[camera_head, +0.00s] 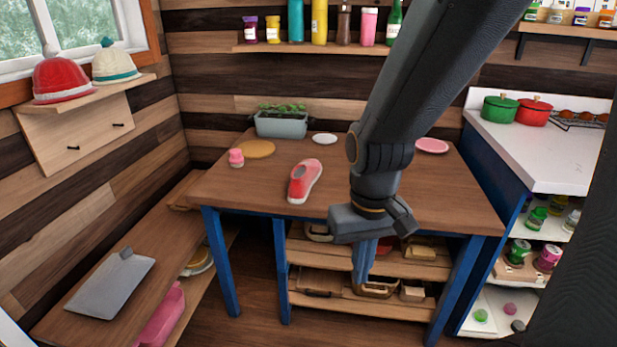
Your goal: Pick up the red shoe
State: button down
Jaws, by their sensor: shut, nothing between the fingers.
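The red shoe (304,181) lies on the wooden table (226,188), left of the middle and near its front edge. It has a pale sole and a pale opening. My gripper (363,280) hangs at the table's front edge, to the right of the shoe and lower in the picture. It points down and is shut and empty, apart from the shoe. My arm hides part of the table to the right of the shoe.
On the table stand a planter (281,126), a pink jar (236,158), a round board (257,149), a white plate (325,138) and a pink plate (431,146). Shelves with boxes are below. A bench (110,258) is at left, a white counter (545,150) at right.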

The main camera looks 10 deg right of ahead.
aim_at(303, 175)
jog(key=k, duration=0.65)
jog(key=u, duration=0.55)
jog(key=i, duration=0.6)
jog(key=u, duration=0.45)
jog(key=i, duration=1.3)
jog(key=z, duration=0.7)
